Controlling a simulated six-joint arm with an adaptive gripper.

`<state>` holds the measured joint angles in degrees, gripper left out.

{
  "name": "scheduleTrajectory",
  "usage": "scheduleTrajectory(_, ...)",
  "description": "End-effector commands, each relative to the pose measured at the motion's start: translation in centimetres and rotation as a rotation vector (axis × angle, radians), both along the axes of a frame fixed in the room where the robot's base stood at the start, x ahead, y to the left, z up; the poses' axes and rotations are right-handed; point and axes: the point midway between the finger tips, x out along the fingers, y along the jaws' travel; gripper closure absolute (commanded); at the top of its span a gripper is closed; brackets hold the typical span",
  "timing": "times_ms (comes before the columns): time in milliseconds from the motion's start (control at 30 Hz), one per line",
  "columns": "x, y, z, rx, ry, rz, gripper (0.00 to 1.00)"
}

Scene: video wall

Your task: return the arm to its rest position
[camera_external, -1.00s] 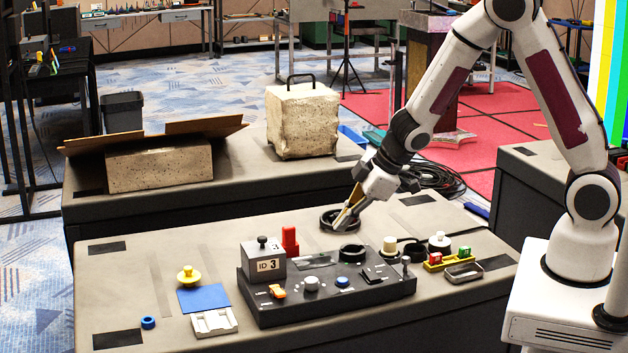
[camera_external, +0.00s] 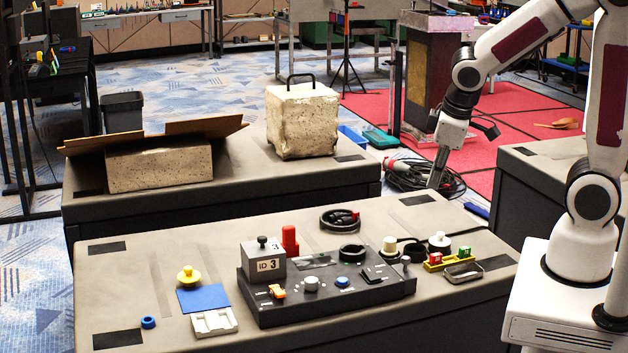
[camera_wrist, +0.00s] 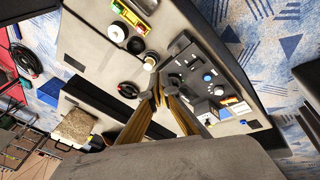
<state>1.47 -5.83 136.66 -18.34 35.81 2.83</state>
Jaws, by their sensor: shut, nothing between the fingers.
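My gripper (camera_external: 436,182) hangs above the back right part of the near table (camera_external: 200,258) in the external view, pointing down. Its fingers are shut with nothing between them, and it is clear of every object. In the wrist view the two fingers of my gripper (camera_wrist: 159,92) come together at their tips, with the table and its objects seen beyond them.
A black control panel (camera_external: 330,305) with a grey box marked 3 (camera_external: 263,262) stands on the near table. A black ring (camera_external: 340,219) lies behind it. A speckled cube (camera_external: 302,120) and open carton (camera_external: 160,165) stand on the far table.

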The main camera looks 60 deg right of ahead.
Motion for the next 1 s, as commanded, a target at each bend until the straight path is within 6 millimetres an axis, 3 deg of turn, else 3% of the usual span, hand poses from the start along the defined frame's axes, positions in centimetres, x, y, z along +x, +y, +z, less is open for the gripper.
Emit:
scheduleTrajectory(500, -7.8, 3.2, 4.5, 0.137, -0.009, -0.105, 1.0)
scheduleTrajectory(733, -10.2, 4.7, 6.2, 0.198, -0.054, -0.124, 1.0)
scheduleTrajectory(1000, -11.5, 5.7, 8.6, 0.242, -0.164, -0.122, 1.0)
